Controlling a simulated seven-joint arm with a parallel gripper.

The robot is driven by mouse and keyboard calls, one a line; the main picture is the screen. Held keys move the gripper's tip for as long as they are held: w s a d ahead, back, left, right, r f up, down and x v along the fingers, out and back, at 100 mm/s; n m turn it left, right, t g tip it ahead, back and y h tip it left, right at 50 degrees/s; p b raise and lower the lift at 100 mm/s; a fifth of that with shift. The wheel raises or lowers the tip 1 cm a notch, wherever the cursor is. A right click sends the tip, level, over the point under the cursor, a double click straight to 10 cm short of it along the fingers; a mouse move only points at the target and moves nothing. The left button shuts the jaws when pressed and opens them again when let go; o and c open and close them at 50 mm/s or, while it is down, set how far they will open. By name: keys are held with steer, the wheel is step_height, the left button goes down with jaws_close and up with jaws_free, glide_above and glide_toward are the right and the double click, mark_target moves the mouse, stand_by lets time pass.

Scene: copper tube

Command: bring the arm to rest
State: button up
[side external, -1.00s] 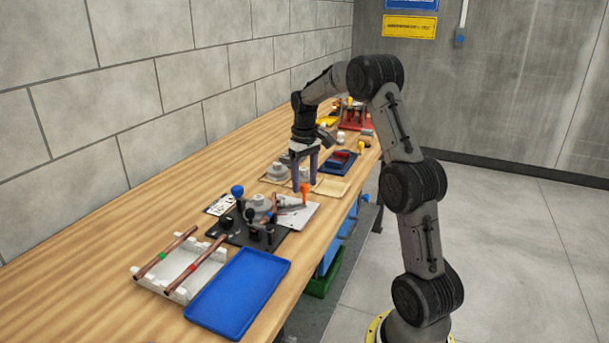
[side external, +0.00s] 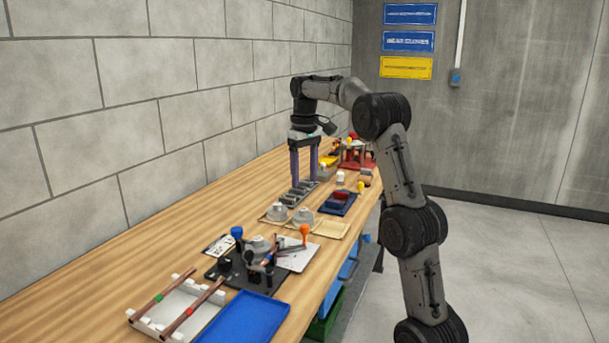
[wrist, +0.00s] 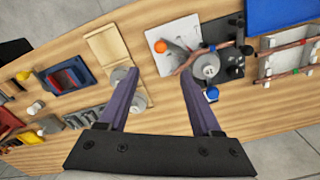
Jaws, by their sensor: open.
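My gripper (side external: 304,181) is open and empty, with its two purple fingers pointing down over the far half of the bench. In the wrist view my gripper (wrist: 159,76) has its fingers wide apart, with bare wood between them. A black tube bender (side external: 240,268) with a grey round former, a blue knob and an orange knob stands nearer the camera, apart from the fingers. A copper-coloured tube (wrist: 190,60) appears to lie across the bender. Two more copper tubes (side external: 198,303) rest on a white rack (side external: 160,326) at the front left.
A blue tray (side external: 248,318) lies beside the rack. Grey formers (side external: 277,212) on small boards, a dark slotted tray (side external: 297,198) and a navy tray (side external: 338,203) lie near the gripper. Red and yellow items stand at the far end. A block wall runs along the left.

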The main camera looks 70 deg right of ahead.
stand_by(0.4)
steer(key=s+a+r+n+t+h, duration=0.1)
steer(key=s+a+r+n, duration=0.3)
steer(key=a, duration=0.7)
steer(key=s+a+r+t, duration=0.2)
steer(key=a+r, duration=0.3)
steer(key=a, duration=0.5)
steer(key=s+a+f+n+t, duration=0.2)
steer(key=s+a+f, duration=0.3)
steer(key=s+a, duration=0.35)
steer(key=s+a+f+m+y, duration=0.1)
steer(key=s+f, duration=0.4)
steer(key=f, duration=0.4)
steer(key=shift+t, duration=0.3)
